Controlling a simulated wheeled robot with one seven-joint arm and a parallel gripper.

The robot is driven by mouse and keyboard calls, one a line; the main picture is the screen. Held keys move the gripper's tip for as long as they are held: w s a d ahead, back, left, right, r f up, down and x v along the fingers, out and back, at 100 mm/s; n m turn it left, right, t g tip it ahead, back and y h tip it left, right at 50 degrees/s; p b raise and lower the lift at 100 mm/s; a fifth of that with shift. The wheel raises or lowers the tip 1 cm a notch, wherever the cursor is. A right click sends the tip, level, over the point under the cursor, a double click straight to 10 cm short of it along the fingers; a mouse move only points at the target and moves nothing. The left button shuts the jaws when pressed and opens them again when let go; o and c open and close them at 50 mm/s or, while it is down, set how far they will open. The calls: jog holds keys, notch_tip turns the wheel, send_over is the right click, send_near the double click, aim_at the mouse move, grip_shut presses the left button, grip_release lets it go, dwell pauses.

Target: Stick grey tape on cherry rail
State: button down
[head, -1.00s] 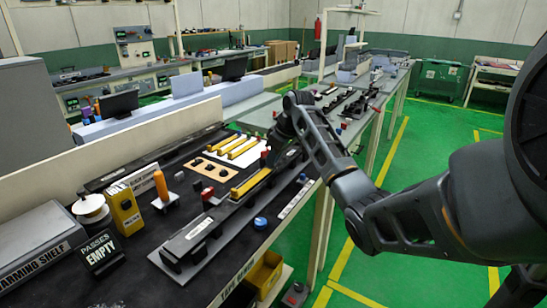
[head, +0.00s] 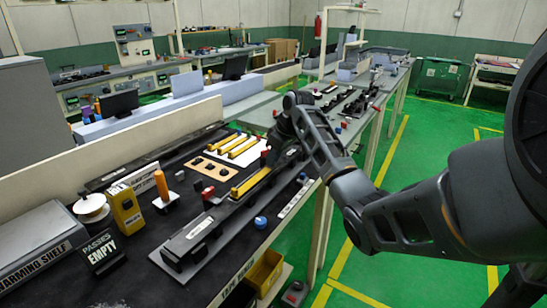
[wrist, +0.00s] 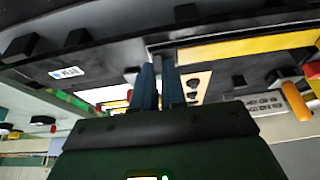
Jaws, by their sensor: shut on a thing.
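My gripper (wrist: 160,70) is shut in the wrist view, its two dark fingers close together over a long dark rail. What it grips is mostly hidden between the fingers; it looks like a thin grey strip, the grey tape. In the head view my gripper is at the far end of the bench's rails, largely hidden by my arm. A dark rail with a yellow strip (head: 250,183) runs there, and the yellow strip (wrist: 245,45) also shows in the wrist view. I cannot tell which rail is the cherry one. Whether the held piece touches a rail is unclear.
Yellow strips lie on a white sheet (head: 215,158) behind the rails. A grey block (head: 192,232), an orange-handled tool (head: 161,186), a yellow box (head: 126,208), a white spool (head: 91,206) and a "PASSES EMPTY" sign (head: 100,250) stand on the bench.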

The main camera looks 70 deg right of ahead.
jog(key=c, duration=1.1)
grip_release()
jog(key=b+v, duration=0.1)
jog(key=v, duration=0.6)
jog(key=shift+r, duration=0.35)
jog(key=shift+s, duration=0.15)
